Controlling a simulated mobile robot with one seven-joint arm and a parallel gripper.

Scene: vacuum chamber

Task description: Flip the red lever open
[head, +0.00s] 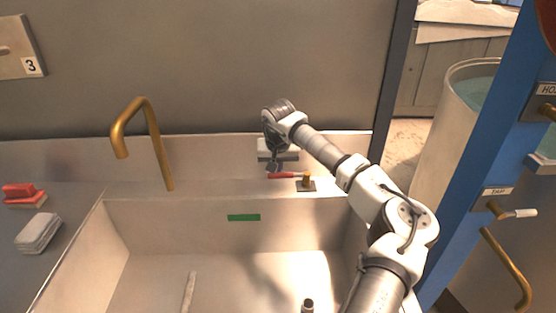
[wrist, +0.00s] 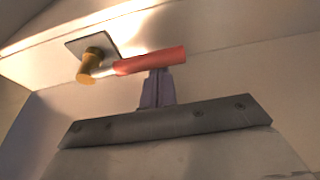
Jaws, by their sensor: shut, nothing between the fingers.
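The red lever (head: 282,175) sits on the back ledge of the sink, its handle pointing left from a brass valve (head: 307,180) on a dark square plate. In the wrist view the red lever (wrist: 150,61) lies across the fingertips, and the brass valve (wrist: 91,65) is to its left. My gripper (head: 272,167) is at the left end of the lever in the head view. In the wrist view my gripper (wrist: 155,78) is shut, with its tips right at the red handle. I cannot tell whether they touch it. Nothing is held between the fingers.
A brass spout (head: 150,140) rises on the left of the ledge. The sink basin (head: 150,220) lies in front, with a green strip (head: 244,217) on its back wall. A blue post (head: 480,170) stands at right.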

